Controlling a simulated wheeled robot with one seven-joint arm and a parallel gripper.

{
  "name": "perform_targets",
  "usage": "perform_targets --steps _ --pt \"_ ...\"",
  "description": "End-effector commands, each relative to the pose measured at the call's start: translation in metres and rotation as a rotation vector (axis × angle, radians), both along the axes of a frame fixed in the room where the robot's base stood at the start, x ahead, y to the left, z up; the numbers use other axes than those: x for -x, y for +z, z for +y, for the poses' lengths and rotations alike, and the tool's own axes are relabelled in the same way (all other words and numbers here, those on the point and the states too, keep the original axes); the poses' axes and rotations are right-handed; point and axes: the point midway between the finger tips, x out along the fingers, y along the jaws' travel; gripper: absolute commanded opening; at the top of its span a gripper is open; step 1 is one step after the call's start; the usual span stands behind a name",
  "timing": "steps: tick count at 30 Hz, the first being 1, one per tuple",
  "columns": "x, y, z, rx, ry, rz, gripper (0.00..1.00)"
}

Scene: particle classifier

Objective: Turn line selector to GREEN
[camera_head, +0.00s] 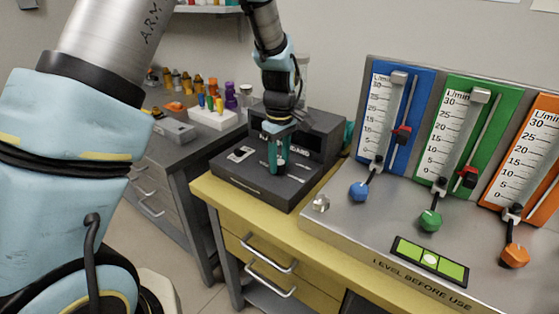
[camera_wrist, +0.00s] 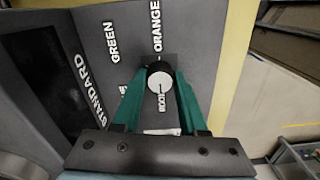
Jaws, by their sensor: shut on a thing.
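The line selector knob (camera_wrist: 160,82) is a small round knob with a white face, on the dark panel of the black device (camera_head: 264,187). Around it in the wrist view are the white labels GREEN (camera_wrist: 112,42), up and left of the knob, and ORANGE (camera_wrist: 156,26), above it. Another label on the left is mostly hidden by a finger. My gripper (camera_wrist: 160,78) has its green fingers on both sides of the knob and is shut on it. In the head view my gripper (camera_head: 277,166) reaches down onto the device and hides the knob. I cannot tell clearly where its pointer aims.
In the head view, blue (camera_head: 366,165), green (camera_head: 440,190) and orange (camera_head: 540,150) flow meters stand right. A rack of coloured tubes (camera_head: 213,118) stands behind left. The yellow bench (camera_head: 225,200) runs below the device.

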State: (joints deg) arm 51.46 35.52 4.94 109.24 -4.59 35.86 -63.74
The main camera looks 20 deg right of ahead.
Motion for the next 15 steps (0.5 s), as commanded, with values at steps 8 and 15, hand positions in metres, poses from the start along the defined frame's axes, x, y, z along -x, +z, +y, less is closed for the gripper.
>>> perform_targets --steps 8,15 --pt "0.0 0.0003 0.0002 -0.001 -0.003 0.0 0.0" --pt "0.0002 0.0004 -0.0001 0.0 -0.064 0.001 0.0"
